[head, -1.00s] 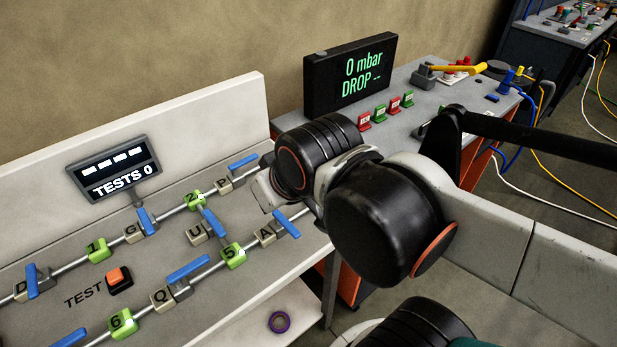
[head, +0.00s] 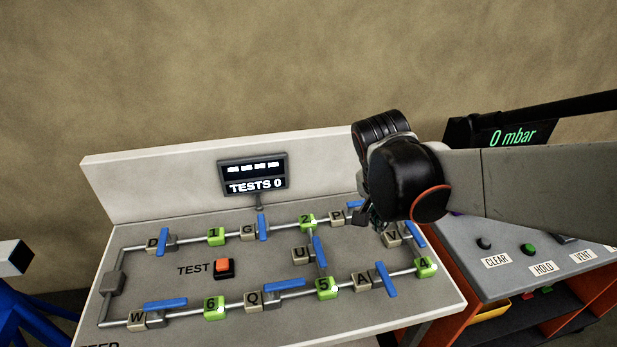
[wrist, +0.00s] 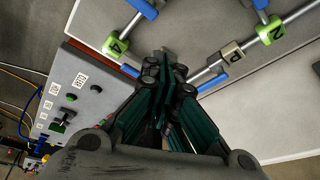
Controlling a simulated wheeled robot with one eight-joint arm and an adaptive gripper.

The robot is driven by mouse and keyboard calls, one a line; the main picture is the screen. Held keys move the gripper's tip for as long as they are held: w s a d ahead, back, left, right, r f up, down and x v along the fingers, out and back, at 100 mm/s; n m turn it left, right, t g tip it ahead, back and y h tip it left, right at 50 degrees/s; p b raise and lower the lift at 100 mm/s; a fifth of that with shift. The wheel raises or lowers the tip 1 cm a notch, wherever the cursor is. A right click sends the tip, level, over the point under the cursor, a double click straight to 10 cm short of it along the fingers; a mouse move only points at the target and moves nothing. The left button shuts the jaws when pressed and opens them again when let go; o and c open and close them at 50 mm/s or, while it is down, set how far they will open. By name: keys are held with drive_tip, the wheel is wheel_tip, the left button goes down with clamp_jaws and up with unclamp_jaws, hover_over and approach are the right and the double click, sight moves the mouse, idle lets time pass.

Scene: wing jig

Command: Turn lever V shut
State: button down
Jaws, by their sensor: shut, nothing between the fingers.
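Lever V is a blue handle (head: 415,235) on a pale block at the right end of the pipe loop, between block P and green block 4 (head: 425,267). In the head view the handle slants down to the right, roughly along its pipe. My gripper (head: 375,221) is shut and empty, just left of and above lever V, near block P (head: 338,216). In the wrist view the shut fingers (wrist: 167,62) hide the V block. A blue handle end (wrist: 130,70) shows left of the fingers, beside green block 4 (wrist: 117,44).
Other blue levers stand close by, at P (wrist: 215,81), U (head: 319,251) and A (head: 386,279). A TESTS 0 display (head: 252,174) rises behind the pipes. An orange TEST button (head: 223,267) is left of centre. A grey button panel (head: 535,250) adjoins on the right.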

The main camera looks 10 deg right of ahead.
sight(414, 236)
drive_tip(key=w+f+m, duration=0.1)
drive_tip(key=m, duration=0.1)
drive_tip(key=w+d+f+m+g+h, duration=0.1)
drive_tip(key=m, duration=0.1)
drive_tip(key=w+f+m+g+p, duration=0.1)
drive_tip(key=w, duration=0.1)
drive_tip(key=shift+d+f+m+h, duration=0.25)
drive_tip(key=shift+d+m+h, duration=0.05)
drive_tip(key=shift+d+m, duration=0.1)
drive_tip(key=b+x, duration=0.3)
drive_tip(key=x, duration=0.7)
drive_tip(key=shift+d+f, duration=0.1)
drive_tip(key=shift+f, duration=0.2)
drive_tip(key=shift+d+r+b, duration=0.25)
drive_tip(key=shift+d+b, duration=0.1)
drive_tip(key=shift+d, duration=1.5)
